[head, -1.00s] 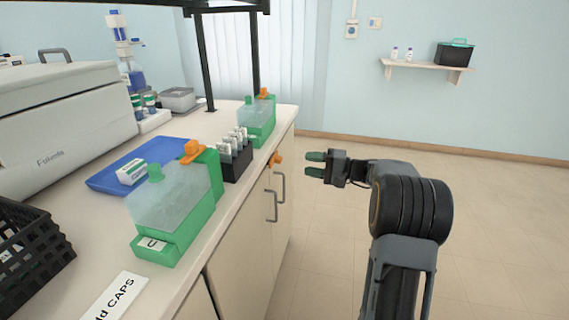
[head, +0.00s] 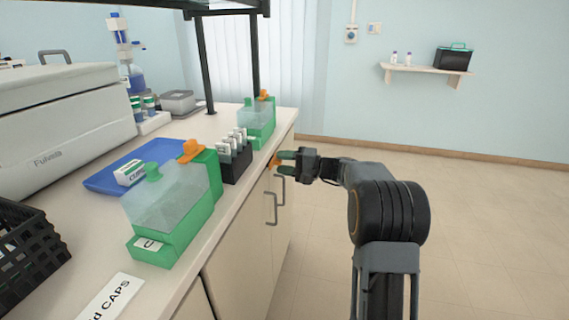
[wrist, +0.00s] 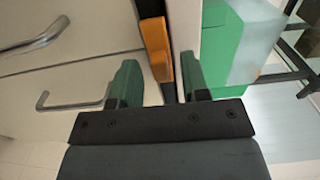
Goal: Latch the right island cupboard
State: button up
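The cupboard (head: 240,255) is under the counter on the left of the head view, with two pale doors that look closed. An orange latch (head: 273,161) sits high on its front, near the counter edge. In the wrist view the orange latch (wrist: 157,50) lies ahead, roughly between my fingers. My gripper (head: 284,161) is open with green fingertips, close to the latch and partly overlapping it in the head view. In the wrist view the fingertips (wrist: 158,78) stand apart with nothing held. Whether they touch the latch I cannot tell.
Two grey door handles (head: 271,210) stick out below the latch. Green containers (head: 213,180) and a black slide rack (head: 235,165) stand near the counter edge above. The floor (head: 480,220) to the right is clear.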

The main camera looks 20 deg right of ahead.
grip_shut()
jog(key=shift+r+p, duration=0.1)
jog(key=shift+p, duration=0.2)
jog(key=shift+m+p, duration=8.9)
jog(key=shift+p, duration=0.4)
jog(key=shift+o, duration=0.2)
grip_release()
